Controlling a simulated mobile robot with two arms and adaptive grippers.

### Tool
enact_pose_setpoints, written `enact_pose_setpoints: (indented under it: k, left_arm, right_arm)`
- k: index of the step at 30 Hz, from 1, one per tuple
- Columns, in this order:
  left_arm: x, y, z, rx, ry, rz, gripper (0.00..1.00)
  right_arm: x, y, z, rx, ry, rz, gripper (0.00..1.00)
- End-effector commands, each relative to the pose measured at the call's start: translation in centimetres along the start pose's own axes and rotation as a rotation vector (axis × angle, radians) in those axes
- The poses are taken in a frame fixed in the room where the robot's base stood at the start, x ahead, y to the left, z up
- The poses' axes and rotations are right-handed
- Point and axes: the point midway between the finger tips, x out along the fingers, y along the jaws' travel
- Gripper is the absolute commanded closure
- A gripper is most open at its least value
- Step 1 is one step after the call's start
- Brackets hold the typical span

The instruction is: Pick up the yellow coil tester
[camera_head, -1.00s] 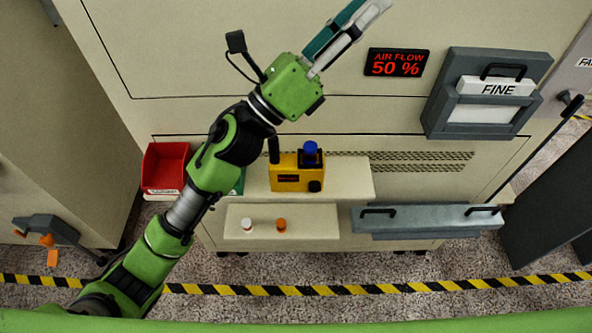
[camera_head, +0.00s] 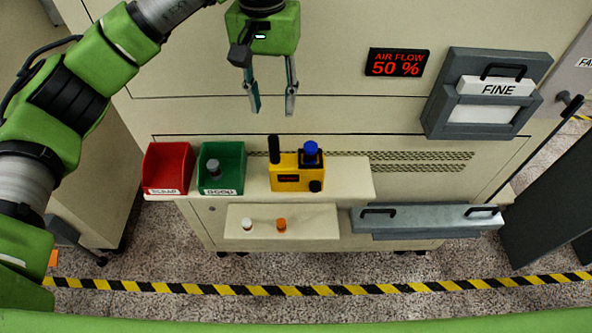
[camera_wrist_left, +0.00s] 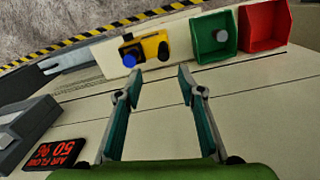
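The yellow coil tester (camera_head: 288,178) stands on the beige shelf, with a black upright post on its left and a blue-topped black part on its right. It also shows in the left wrist view (camera_wrist_left: 151,47), ahead of and between the fingers. My left gripper (camera_head: 272,106) is above the tester in the head view, pointing down, open and empty; its two fingers also show wide apart in the left wrist view (camera_wrist_left: 154,84). The gripper does not touch the tester. My right gripper is not in view.
Left of the tester are a green GOOD bin (camera_head: 238,158) holding a grey piece and a red SCRAP bin (camera_head: 167,164). A lower ledge (camera_head: 320,222) holds a white and an orange piece. A grey handled drawer (camera_head: 425,220) is right. The machine's front panel stands behind.

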Motion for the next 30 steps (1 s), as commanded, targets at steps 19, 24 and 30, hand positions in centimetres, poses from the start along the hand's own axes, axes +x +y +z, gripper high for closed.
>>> enact_pose_setpoints:
  k: [19, 24, 30]
  left_arm:
    - [8.4, -0.6, 0.0, 0.003, -0.003, -0.018, 0.64]
    - [9.8, -0.7, 0.1, 0.003, -0.006, -0.018, 0.64]
    - [12.5, -0.7, -0.1, 0.002, -0.005, -0.017, 0.64]
  right_arm:
    - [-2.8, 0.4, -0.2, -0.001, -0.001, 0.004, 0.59]
    - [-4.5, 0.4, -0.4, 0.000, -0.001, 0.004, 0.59]
    - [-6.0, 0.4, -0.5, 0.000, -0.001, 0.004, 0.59]
